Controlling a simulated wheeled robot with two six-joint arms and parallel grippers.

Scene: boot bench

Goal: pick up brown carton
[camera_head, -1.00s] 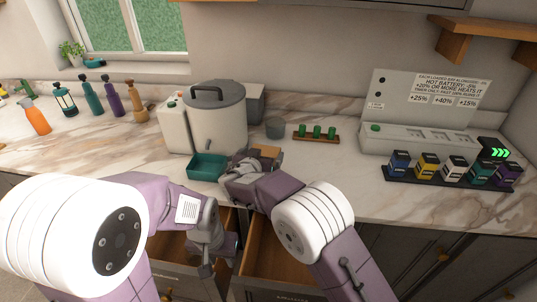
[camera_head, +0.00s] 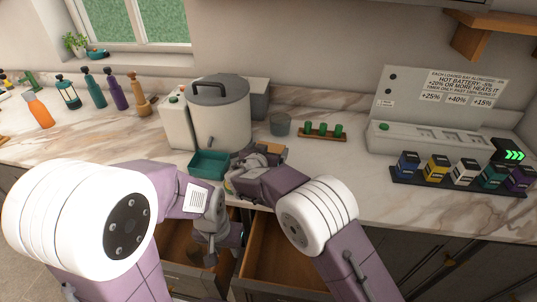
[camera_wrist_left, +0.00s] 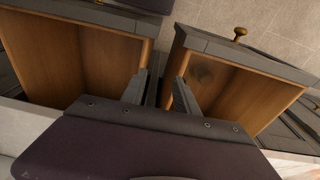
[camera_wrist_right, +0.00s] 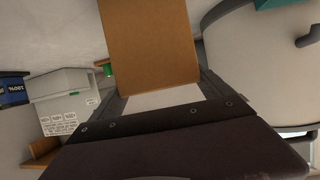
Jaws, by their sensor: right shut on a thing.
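The brown carton (camera_wrist_right: 148,40) fills the upper middle of the right wrist view, between the fingers of my right gripper (camera_wrist_right: 158,82). In the head view only a small brown part of the carton (camera_head: 272,148) shows past my right gripper (camera_head: 256,158), close to the counter; whether it touches the counter I cannot tell. My right gripper is shut on the carton. My left gripper (camera_wrist_left: 160,92) is open and empty, pointing down between two open drawers. In the head view my left gripper (camera_head: 213,247) hangs in front of the counter.
A teal tray (camera_head: 208,165) and a large grey-lidded pot (camera_head: 220,112) stand close left of the carton. A grey cup (camera_head: 280,124) and a rack of green pegs (camera_head: 322,133) are behind. An open drawer (camera_head: 282,275) lies below. Counter at right front is clear.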

